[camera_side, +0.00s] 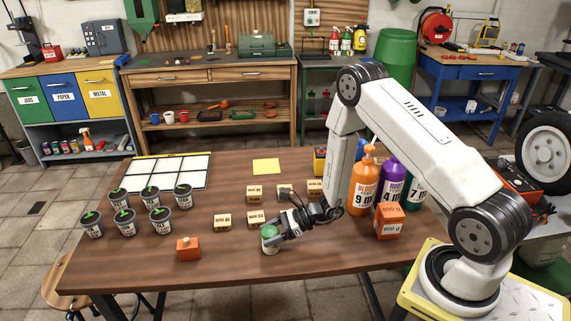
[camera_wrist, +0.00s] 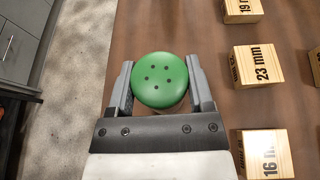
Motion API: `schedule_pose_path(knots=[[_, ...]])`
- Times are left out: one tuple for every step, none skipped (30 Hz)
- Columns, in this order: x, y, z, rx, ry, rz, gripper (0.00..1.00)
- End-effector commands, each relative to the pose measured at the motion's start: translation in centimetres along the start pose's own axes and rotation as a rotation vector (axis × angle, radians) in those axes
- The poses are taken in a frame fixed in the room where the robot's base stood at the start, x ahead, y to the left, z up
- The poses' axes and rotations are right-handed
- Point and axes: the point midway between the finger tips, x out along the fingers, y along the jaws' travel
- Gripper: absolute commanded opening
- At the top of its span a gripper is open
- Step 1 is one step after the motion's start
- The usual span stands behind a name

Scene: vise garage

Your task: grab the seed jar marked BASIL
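A small jar (camera_side: 269,245) with a green lid stands on the brown table near its front edge in the side view. Its label is too small to read there, so I cannot confirm BASIL. In the wrist view its round green lid (camera_wrist: 160,80) with several dark holes lies between the two fingers of my gripper (camera_wrist: 160,85). The fingers are on both sides of the lid and very close to it. Whether they press on the jar is not clear. In the side view my gripper (camera_side: 276,232) is low over the jar, partly covering it. The jar looks upright.
Wooden blocks marked in mm, such as 23 mm (camera_wrist: 258,65), lie right of the jar in the wrist view. An orange block (camera_side: 188,248) and several dark pots (camera_side: 125,222) stand to the left. Bottles (camera_side: 364,185) and an orange box (camera_side: 390,222) stand right.

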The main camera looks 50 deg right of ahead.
Motion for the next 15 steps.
schedule_pose_path(knots=[[0.0,0.0,0.0,0.0,0.0,0.0,0.36],[0.0,0.0,0.0,0.0,0.0,0.0,0.27],[0.0,0.0,0.0,0.0,0.0,0.0,0.14],[0.0,0.0,0.01,0.0,0.0,0.0,0.08],[-0.01,-0.01,0.02,0.0,0.0,0.0,0.08],[-0.01,-0.01,0.02,0.0,0.0,0.0,0.08],[-0.01,-0.01,0.02,0.0,0.0,0.0,0.07],[-0.01,-0.01,0.02,0.0,0.0,0.0,0.07],[-0.01,-0.01,0.02,0.0,0.0,0.0,0.07],[-0.01,-0.01,0.02,0.0,0.0,0.0,0.07],[-0.01,-0.01,0.03,0.0,0.0,0.0,0.07],[-0.02,-0.01,0.07,0.0,0.0,0.0,0.07],[-0.04,-0.02,0.1,0.0,-0.001,0.0,0.07],[-0.06,-0.02,0.15,-0.001,-0.001,0.0,0.07],[-0.09,-0.03,0.24,-0.001,-0.001,0.0,0.07]])
